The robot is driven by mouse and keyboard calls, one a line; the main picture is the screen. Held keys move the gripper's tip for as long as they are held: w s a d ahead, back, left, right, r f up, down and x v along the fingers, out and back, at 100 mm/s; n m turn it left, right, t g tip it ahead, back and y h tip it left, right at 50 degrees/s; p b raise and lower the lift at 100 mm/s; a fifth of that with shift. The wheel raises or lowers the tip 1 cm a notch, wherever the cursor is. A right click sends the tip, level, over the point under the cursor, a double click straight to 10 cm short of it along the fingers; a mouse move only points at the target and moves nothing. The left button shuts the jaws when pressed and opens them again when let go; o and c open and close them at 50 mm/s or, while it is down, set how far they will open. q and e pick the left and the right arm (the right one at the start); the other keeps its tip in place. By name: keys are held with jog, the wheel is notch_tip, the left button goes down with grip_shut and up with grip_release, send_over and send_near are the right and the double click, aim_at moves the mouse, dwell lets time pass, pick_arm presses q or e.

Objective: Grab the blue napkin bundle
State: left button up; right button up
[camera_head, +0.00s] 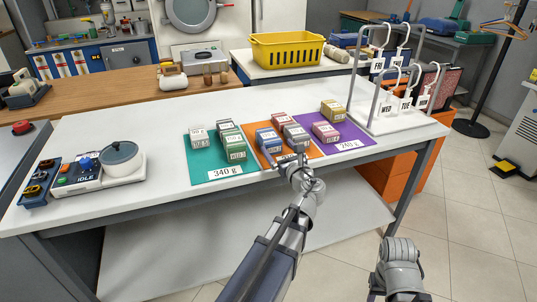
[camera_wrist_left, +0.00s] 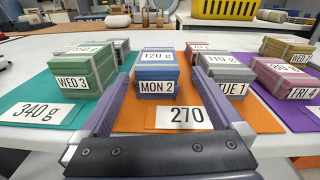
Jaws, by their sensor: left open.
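The blue napkin bundle (camera_head: 268,141) sits on the orange mat (camera_head: 262,159), at its front left. In the left wrist view the blue bundle (camera_wrist_left: 158,72) carries the labels "MON 2" and "120 g". My left gripper (camera_head: 298,160) is open and empty at the front edge of the mats. In the left wrist view its fingers (camera_wrist_left: 160,85) point at the blue bundle, one toward each side of it. I cannot tell whether they reach beside it. A grey arm part of mine shows at the lower right of the head view, with no right gripper visible.
Green bundles (camera_head: 233,148) stand on the teal mat at left, and a grey bundle (camera_head: 295,135) is close at right. The purple mat (camera_head: 345,144) holds more bundles. A "270" card (camera_wrist_left: 186,117) lies in front. A scale with a pot (camera_head: 119,158) stands far left, a hanger rack (camera_head: 393,119) right.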

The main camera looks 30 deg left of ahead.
aim_at(268, 135)
pick_arm(q)
jog(key=shift+w+a+m+t, duration=0.2)
jog(key=shift+m+t, duration=0.1)
jog(key=shift+m, duration=0.3)
jog(key=shift+s+a+x, duration=0.1)
jog(key=shift+s+x, duration=0.05)
jog(key=shift+x, duration=1.85)
jog(key=shift+s+a+x, duration=0.1)
jog(key=shift+a+x, duration=0.05)
jog(key=shift+x, duration=1.8)
jog(key=shift+r, duration=0.1)
jog(key=c, duration=1.3)
jog(key=shift+c, duration=0.2)
notch_tip(268, 135, up, 10)
jog(key=p, duration=1)
